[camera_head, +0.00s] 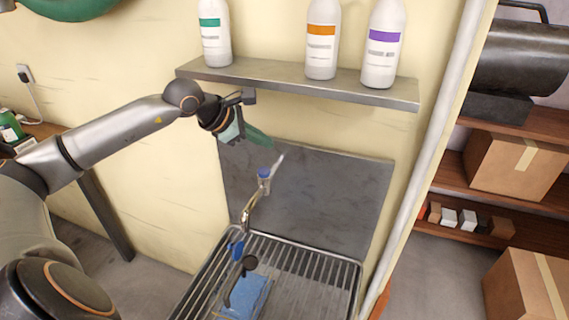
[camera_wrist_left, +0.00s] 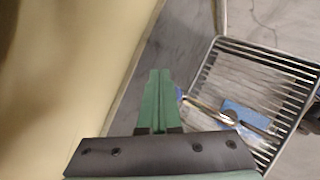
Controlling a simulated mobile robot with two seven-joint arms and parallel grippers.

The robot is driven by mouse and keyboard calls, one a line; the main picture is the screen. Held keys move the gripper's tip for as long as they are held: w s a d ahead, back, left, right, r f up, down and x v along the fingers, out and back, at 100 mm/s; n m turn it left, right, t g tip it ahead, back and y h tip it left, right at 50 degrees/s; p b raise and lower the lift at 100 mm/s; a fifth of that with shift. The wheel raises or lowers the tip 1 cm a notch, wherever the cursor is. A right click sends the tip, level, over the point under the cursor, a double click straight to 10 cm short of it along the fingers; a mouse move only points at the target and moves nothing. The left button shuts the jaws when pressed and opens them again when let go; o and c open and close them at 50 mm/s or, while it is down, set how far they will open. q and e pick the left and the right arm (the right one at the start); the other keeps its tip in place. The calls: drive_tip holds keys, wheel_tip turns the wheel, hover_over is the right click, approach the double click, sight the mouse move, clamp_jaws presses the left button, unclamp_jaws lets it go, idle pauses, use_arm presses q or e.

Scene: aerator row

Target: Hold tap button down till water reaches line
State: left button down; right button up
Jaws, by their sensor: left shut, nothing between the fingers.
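The tap (camera_head: 257,197) has a blue button (camera_head: 264,172) on top and a curved metal spout over the draining grate. My left gripper (camera_head: 262,138) has green fingers, is shut and empty, and hangs above the button, apart from it in the head view. In the left wrist view, the closed fingertips (camera_wrist_left: 160,72) lie beside the tap (camera_wrist_left: 203,107), with a bit of blue button (camera_wrist_left: 178,93) at their edge. A blue, box-like thing (camera_head: 247,296) lies on the grate below the spout. I cannot make out a water level or line. My right gripper is out of view.
A metal shelf (camera_head: 300,83) with white bottles (camera_head: 322,40) is just above my left gripper. A grey splash panel (camera_head: 335,190) stands behind the tap. The slatted metal grate (camera_head: 312,275) is below. A dark round knob (camera_head: 249,262) shows near the blue thing.

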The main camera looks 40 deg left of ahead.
use_arm(q)
drive_tip(key=a+r, duration=0.1)
drive_tip(key=w+a+r+y, duration=0.1)
drive_tip(key=shift+a+r+m, duration=0.1)
drive_tip(key=shift+a+m, duration=0.2)
drive_tip(key=shift+s, duration=0.1)
drive_tip(key=b, duration=0.6)
hover_over(260, 172)
wheel_tip(260, 172, down, 8)
drive_tip(key=shift+a+r, duration=0.1)
drive_tip(key=shift+r, duration=0.05)
drive_tip(key=shift+f+b, duration=0.35)
drive_tip(key=shift+b, duration=0.2)
drive_tip(key=shift+f, duration=0.2)
